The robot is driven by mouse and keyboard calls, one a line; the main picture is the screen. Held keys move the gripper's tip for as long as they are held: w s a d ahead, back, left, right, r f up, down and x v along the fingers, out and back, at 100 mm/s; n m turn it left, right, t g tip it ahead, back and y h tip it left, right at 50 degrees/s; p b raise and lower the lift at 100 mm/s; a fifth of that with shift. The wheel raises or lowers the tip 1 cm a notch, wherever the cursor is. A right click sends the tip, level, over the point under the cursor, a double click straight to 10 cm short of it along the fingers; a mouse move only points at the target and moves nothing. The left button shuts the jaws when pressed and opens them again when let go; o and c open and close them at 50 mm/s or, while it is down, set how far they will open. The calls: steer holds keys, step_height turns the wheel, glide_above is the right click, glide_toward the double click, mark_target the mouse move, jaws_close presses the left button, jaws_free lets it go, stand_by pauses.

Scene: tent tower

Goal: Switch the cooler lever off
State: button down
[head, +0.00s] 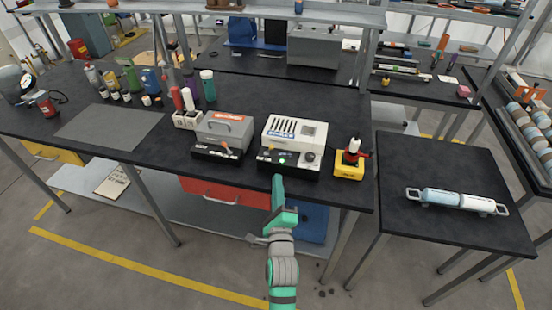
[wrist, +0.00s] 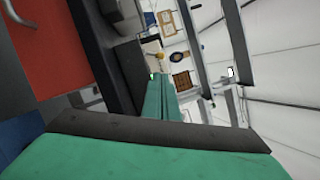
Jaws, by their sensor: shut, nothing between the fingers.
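A white machine with dark slots on top (head: 295,132) stands on the black workbench, with a lever (head: 271,149) and a dark knob (head: 310,157) on its front. To its left is a grey box with a top handle (head: 226,127) and an orange-tipped lever (head: 224,146) on its dark base. I cannot tell from labels which of the two is the cooler. My green gripper (head: 277,178) is shut and empty, just in front of the bench edge, below the white machine and apart from both levers. In the wrist view, a small orange-yellow knob (wrist: 159,56) shows just beyond my fingertips (wrist: 153,76).
A yellow device with a red part (head: 350,163) stands right of the white machine. Bottles and a white holder (head: 187,120) stand left of the grey box. A red drawer (head: 226,192) is under the bench. A side table (head: 440,165) holds a handled cylinder (head: 458,201).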

mark_target(276, 159)
steer(key=w, duration=0.3)
steer(key=w+r, duration=0.1)
steer(key=w, duration=0.6)
steer(key=shift+a+r, duration=0.1)
steer(key=shift+r, duration=0.1)
